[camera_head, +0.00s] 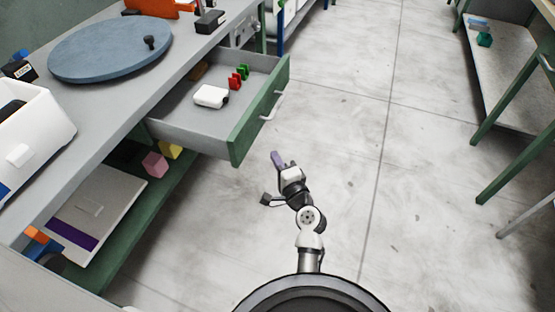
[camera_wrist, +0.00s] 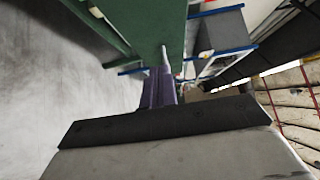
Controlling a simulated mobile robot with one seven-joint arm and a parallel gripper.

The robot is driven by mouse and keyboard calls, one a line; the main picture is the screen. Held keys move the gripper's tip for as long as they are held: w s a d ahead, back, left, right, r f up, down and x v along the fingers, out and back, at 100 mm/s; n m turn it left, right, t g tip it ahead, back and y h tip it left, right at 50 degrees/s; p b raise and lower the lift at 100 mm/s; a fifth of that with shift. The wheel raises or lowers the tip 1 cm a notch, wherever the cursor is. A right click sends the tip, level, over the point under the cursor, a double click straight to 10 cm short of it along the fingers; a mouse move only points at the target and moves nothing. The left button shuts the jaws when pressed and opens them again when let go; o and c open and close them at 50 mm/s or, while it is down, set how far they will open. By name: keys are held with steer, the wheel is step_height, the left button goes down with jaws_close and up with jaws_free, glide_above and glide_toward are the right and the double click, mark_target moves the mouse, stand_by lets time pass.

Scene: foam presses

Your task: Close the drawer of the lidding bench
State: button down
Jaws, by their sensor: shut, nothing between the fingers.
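The lidding bench (camera_head: 125,95) stands at the left with its drawer (camera_head: 172,115) pulled out. The drawer has a green front (camera_head: 250,122) with a pale bar handle (camera_head: 273,107). Inside lie a white box (camera_head: 210,96) and small red and green pieces (camera_head: 238,77). My gripper (camera_head: 277,158) has purple fingers, shut and empty, in front of the drawer front near its lower corner. In the wrist view my fingers (camera_wrist: 160,88) point towards a green panel (camera_wrist: 155,25), and a thin pale bar shows just beyond their tips. I cannot tell whether they touch it.
A round blue-grey disc (camera_head: 110,48) and a white bin (camera_head: 30,135) are on the bench top. Pink and yellow blocks (camera_head: 155,164) sit on the shelf below. The floor (camera_head: 410,200) to the right is clear up to another green-framed bench (camera_head: 510,130).

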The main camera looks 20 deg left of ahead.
steer(key=w+a, duration=0.1)
steer(key=a, duration=0.1)
steer(key=w+a+p, duration=0.1)
steer(key=w+a, duration=0.1)
steer(key=a, duration=0.1)
steer(key=w+a+p, duration=0.1)
steer(key=w+a, duration=0.1)
steer(key=shift+a+r, duration=0.15)
steer(key=shift+a, duration=0.15)
steer(key=shift+a+p, duration=0.35)
steer(key=shift+a, duration=0.15)
